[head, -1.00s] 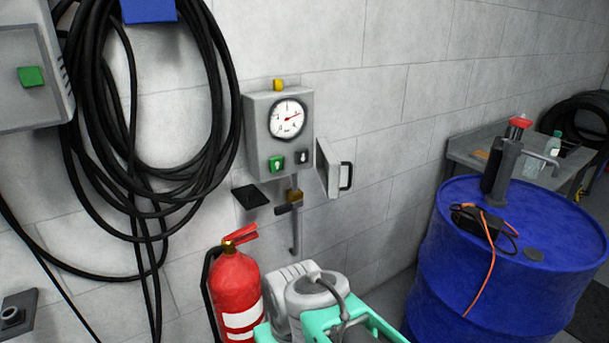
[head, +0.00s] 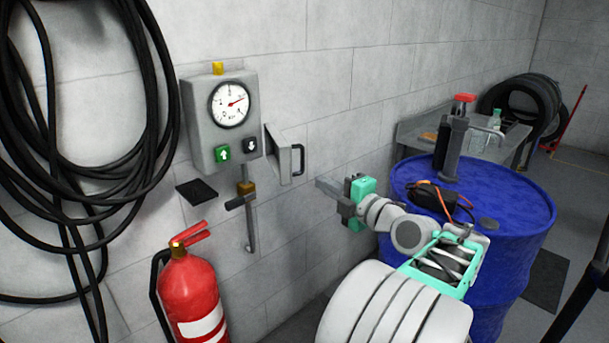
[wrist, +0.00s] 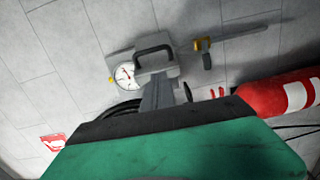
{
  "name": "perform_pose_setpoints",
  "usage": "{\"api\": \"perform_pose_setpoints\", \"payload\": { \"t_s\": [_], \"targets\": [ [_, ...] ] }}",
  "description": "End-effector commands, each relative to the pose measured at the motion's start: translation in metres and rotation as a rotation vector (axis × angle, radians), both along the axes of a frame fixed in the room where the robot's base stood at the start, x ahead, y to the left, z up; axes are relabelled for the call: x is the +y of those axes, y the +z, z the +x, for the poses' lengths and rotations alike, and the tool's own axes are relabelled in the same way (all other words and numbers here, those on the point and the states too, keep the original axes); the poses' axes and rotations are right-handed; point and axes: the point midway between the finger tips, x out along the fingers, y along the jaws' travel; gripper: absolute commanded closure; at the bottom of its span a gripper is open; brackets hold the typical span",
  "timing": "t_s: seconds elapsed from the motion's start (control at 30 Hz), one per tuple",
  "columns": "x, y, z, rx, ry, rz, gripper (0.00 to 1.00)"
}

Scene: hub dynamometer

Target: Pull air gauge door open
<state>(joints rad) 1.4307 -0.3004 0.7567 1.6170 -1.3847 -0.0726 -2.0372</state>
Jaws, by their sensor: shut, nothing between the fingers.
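The air gauge box (head: 222,122) is grey, on the wall left of centre in the head view, with a round white dial (head: 229,103). Its grey door (head: 280,152) stands at the box's right side, angled away from the uncovered dial. A black handle (head: 299,160) is on the door. My gripper (head: 322,186) is shut and empty, to the right of and slightly below the handle, apart from it. In the wrist view, the fingers (wrist: 158,92) point toward the door (wrist: 160,72) and handle (wrist: 154,48); the dial (wrist: 125,75) is beside them.
A red fire extinguisher (head: 190,290) stands below the box. A lever valve and pipe (head: 250,220) are on the wall beneath it. A blue drum (head: 500,215) with a pump stands right of my arm. Coiled black hoses (head: 150,130) hang at the left.

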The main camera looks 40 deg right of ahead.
Motion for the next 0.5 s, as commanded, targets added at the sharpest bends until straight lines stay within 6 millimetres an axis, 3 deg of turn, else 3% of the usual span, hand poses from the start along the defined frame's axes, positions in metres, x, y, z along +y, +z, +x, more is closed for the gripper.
{"api": "perform_pose_setpoints", "payload": {
  "t_s": [0.07, 0.17, 0.5],
  "targets": [
    [-0.008, 0.005, -0.007, -0.026, -0.013, -0.038, 1.0],
    [-0.008, 0.008, 0.001, -0.031, -0.011, -0.046, 1.0],
    [-0.012, 0.009, 0.067, -0.027, -0.01, -0.042, 1.0]
  ]
}}
